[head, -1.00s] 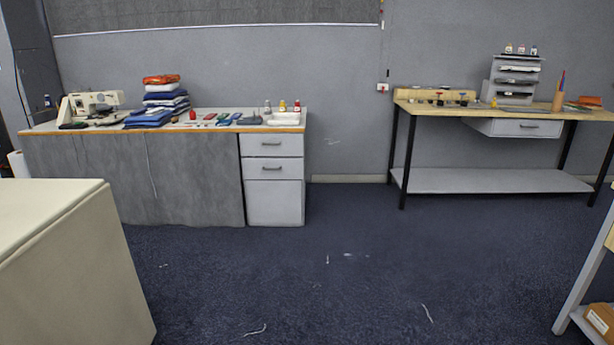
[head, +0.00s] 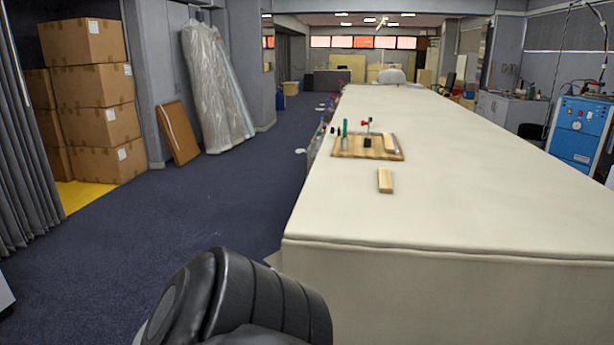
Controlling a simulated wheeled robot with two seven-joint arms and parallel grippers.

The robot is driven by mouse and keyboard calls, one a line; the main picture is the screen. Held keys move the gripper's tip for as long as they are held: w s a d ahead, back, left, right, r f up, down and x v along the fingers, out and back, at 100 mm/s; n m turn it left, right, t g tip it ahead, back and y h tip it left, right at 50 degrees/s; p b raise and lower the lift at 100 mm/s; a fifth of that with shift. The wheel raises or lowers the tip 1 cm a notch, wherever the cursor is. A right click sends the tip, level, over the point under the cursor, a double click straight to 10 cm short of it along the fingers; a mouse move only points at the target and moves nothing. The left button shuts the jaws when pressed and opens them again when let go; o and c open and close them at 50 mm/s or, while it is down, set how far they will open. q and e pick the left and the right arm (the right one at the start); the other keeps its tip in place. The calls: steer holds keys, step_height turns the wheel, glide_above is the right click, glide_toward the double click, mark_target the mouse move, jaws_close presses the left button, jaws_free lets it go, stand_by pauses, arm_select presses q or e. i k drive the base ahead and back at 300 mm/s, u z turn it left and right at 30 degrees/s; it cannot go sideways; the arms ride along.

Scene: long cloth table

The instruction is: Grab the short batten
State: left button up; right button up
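A short batten (head: 385,181), a small pale wooden block, lies on the long cream cloth table (head: 470,215). It is just in front of a wooden tray (head: 342,155) and apart from it. The tray holds several small items, among them a green upright piece, a red-topped piece and a pale strip. Part of my own dark arm shows at the bottom, well short of the table top. Neither gripper is in view.
The table's near edge (head: 440,252) faces me. Blue carpet floor (head: 185,220) lies open to the left. Stacked cardboard boxes (head: 100,105), a leaning brown board (head: 179,133) and a plastic-wrapped panel (head: 216,90) stand at left. A blue machine (head: 580,130) stands at right.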

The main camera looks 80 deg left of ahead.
mark_target(385, 183)
steer(key=u, duration=0.45)
steer(key=i, duration=1.4)
steer(key=u, duration=1.7)
